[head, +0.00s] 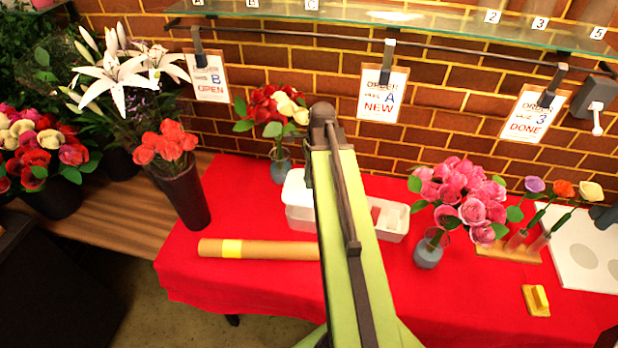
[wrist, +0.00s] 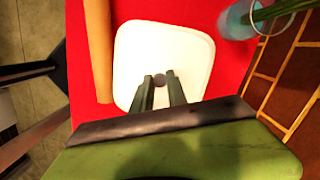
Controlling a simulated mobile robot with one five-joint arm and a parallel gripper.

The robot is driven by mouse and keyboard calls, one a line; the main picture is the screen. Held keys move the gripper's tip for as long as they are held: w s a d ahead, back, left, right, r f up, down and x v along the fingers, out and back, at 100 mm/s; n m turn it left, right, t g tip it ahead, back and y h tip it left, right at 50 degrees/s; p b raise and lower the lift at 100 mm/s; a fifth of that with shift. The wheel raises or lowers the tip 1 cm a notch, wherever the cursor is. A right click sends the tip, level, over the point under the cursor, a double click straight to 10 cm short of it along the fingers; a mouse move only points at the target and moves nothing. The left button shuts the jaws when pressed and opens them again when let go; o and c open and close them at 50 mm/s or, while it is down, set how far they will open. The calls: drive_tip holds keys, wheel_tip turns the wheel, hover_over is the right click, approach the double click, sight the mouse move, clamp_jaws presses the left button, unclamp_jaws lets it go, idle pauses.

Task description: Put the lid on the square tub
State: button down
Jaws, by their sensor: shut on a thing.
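The white square lid (wrist: 190,50) with rounded corners fills the middle of the wrist view, with a small dark round knob (wrist: 159,77) on it. My gripper (wrist: 160,82) is shut on this knob. In the head view the lid (head: 296,189) shows left of my arm, over the white tub (head: 300,217). My arm hides much of both, and my fingers are hidden there. I cannot tell whether the lid rests on the rim or is just above it. In the wrist view the lid hides the tub.
A brown paper roll (head: 270,249) with a yellow band lies in front of the tub. A white divided tray (head: 392,220) is to its right. A vase of red and cream flowers (head: 281,165) stands behind, pink roses (head: 428,250) at right. The red table's (head: 250,285) front is clear.

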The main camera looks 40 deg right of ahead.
drive_tip(key=shift+s, duration=0.2)
drive_tip(key=shift+d+f+b, duration=0.1)
drive_tip(key=shift+f+b, duration=0.2)
drive_tip(key=shift+b, duration=0.1)
wheel_tip(320, 180, down, 6)
drive_tip(key=b, duration=0.5)
drive_tip(key=shift+r+b, duration=0.1)
drive_tip(key=shift+b, duration=0.2)
idle(1.0)
drive_tip(key=c, duration=0.7)
unclamp_jaws()
drive_tip(key=shift+c, duration=0.2)
wheel_tip(320, 180, up, 7)
drive_tip(key=p, duration=0.6)
drive_tip(key=shift+p, duration=0.4)
